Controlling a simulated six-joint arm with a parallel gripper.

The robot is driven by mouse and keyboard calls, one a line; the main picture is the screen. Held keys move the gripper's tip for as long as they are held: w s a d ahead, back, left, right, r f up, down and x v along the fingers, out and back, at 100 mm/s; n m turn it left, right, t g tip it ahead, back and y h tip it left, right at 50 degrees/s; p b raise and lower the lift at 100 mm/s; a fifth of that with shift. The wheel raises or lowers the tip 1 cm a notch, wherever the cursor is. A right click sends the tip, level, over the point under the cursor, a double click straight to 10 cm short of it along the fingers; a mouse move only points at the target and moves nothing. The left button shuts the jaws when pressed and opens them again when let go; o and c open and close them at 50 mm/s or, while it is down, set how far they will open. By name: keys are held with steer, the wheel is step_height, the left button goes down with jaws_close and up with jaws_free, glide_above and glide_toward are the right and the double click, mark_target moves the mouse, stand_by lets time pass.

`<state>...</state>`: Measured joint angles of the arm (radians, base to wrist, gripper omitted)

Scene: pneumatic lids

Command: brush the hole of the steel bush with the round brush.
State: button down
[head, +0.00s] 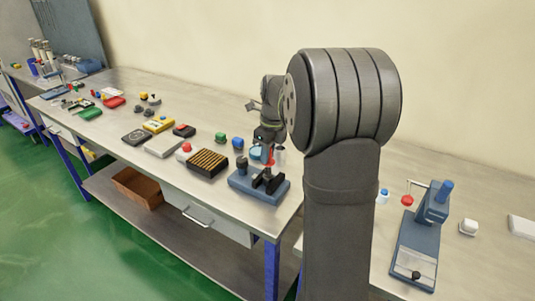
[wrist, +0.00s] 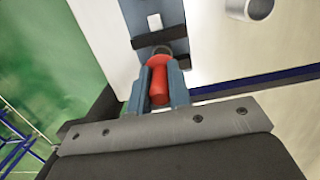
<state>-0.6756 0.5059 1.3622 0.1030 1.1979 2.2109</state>
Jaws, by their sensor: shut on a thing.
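My gripper (wrist: 159,88) is shut on a red handle (wrist: 158,84), which I take to be the round brush's. In the head view my gripper (head: 268,143) is above the blue fixture (head: 243,184) with its black clamp (head: 268,183). In the wrist view the handle's far end lies over the fixture (wrist: 116,42), between its dark clamp bars. A dark grey round edge (wrist: 163,48), perhaps the steel bush, shows just beyond the handle. The bristles are hidden, so I cannot tell whether they are in a hole.
A grey hollow cylinder (wrist: 258,8) stands on the bench right of the fixture. A slotted box (head: 207,162), a green knob (head: 221,139) and a blue knob (head: 238,143) stand left of and behind the fixture. A blue press-like stand (head: 420,240) is at the right.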

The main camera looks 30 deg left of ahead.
steer(key=shift+f, duration=0.85)
steer(key=shift+r, duration=3.45)
